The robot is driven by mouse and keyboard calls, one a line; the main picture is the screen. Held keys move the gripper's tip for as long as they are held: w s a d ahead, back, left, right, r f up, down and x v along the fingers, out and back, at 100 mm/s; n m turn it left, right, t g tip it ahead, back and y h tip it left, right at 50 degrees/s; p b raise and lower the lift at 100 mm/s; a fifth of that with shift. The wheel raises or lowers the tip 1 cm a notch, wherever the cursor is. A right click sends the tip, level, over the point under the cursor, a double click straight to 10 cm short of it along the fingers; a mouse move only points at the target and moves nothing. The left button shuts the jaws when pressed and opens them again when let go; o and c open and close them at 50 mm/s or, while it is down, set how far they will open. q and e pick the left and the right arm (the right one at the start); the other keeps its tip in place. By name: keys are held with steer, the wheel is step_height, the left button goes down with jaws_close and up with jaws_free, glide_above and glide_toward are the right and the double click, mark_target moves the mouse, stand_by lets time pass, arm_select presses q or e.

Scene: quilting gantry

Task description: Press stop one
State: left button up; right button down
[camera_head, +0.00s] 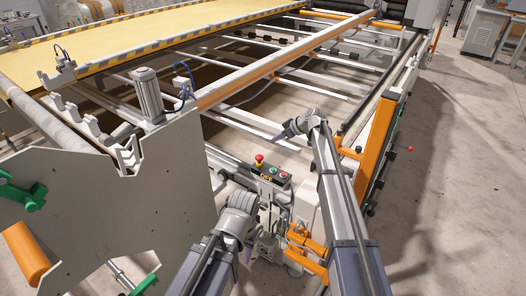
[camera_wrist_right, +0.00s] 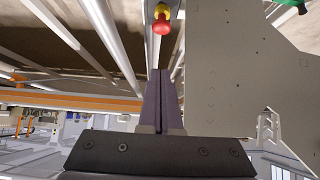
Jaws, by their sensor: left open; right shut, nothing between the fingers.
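A red mushroom stop button (camera_head: 259,158) stands upright on the small control box (camera_head: 266,178), beside a green and a red push button (camera_head: 283,173). In the right wrist view the red stop button (camera_wrist_right: 162,20) with its yellow collar shows just beyond my fingertips. My right gripper (camera_head: 281,136) is shut and empty, above and slightly right of the stop button in the head view.
A large grey side plate (camera_head: 150,190) stands left of the control box. Orange brackets (camera_head: 306,252) are near my right arm. The gantry rails (camera_head: 290,65) and yellow bed (camera_head: 120,40) lie behind. Open floor (camera_head: 450,180) is at the right.

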steer(key=shift+r, duration=0.1)
stand_by(0.3)
steer(key=b, duration=0.8)
glide_above(262, 159)
steer(key=f, duration=0.8)
steer(key=shift+w+f, duration=0.15)
steer(key=shift+w, duration=0.05)
step_height(262, 159, down, 2)
steer(key=shift+s+d+f+b, duration=0.1)
steer(key=shift+s+b, duration=0.05)
steer(key=shift+b, duration=1)
steer(key=shift+f+b, duration=0.3)
steer(key=shift+b, duration=0.1)
steer(key=shift+f, duration=0.1)
